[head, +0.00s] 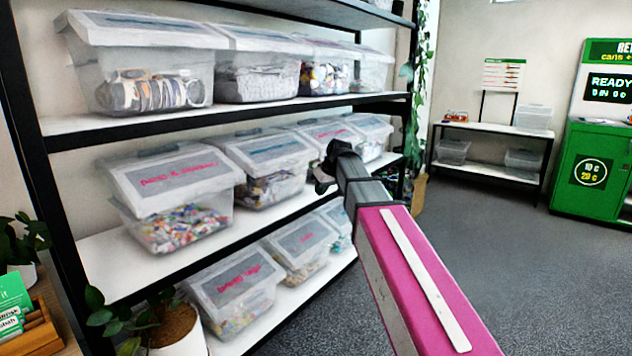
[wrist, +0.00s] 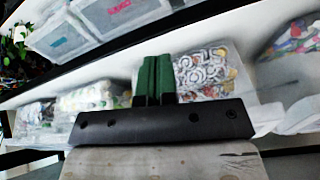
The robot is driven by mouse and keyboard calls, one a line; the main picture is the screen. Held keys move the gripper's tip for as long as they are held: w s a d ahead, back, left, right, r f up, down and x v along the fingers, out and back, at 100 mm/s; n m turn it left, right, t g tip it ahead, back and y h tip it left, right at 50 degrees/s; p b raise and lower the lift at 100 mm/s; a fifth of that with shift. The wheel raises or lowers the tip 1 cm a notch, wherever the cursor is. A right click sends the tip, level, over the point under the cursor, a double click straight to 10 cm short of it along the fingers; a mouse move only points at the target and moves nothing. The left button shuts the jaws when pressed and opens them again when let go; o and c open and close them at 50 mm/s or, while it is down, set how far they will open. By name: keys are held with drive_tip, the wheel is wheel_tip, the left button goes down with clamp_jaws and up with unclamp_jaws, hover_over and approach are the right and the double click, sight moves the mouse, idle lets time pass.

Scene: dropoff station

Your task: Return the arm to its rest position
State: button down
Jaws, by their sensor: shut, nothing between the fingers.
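My arm reaches up from the lower right of the head view, with a pink link. My gripper (head: 325,178) is the dark end of the arm, in front of the middle shelf of the rack. In the wrist view, my gripper's green fingers (wrist: 156,80) stand side by side, closed together with nothing between them. Behind the fingers are clear bins, one with round printed pieces (wrist: 205,72). I cannot tell how far the fingers are from the bins.
A black-framed rack with white shelves (head: 105,262) holds several lidded clear bins (head: 180,190). Potted plants (head: 172,325) stand at the lower left. A low shelf unit (head: 490,130) and a green machine (head: 592,170) stand at the back right. The grey floor (head: 520,250) there is clear.

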drive_tip(key=s+d+f+m+g+h, duration=0.1)
drive_tip(key=s+d+f+m, duration=0.1)
drive_tip(key=s+d+f, duration=0.4)
drive_tip(key=s+d+f+m+g+h, duration=0.1)
drive_tip(key=s+d+f+m, duration=0.2)
drive_tip(key=s+d+f, duration=0.3)
drive_tip(key=s+d+f+m+g+h, duration=0.1)
drive_tip(key=s+d+f, duration=0.5)
drive_tip(key=s+f, duration=0.7)
wheel_tip(320, 180, down, 9)
drive_tip(key=shift+s+r+m+g+h, duration=0.2)
drive_tip(key=shift+m+g+h, duration=0.2)
drive_tip(key=shift+m+h, duration=0.3)
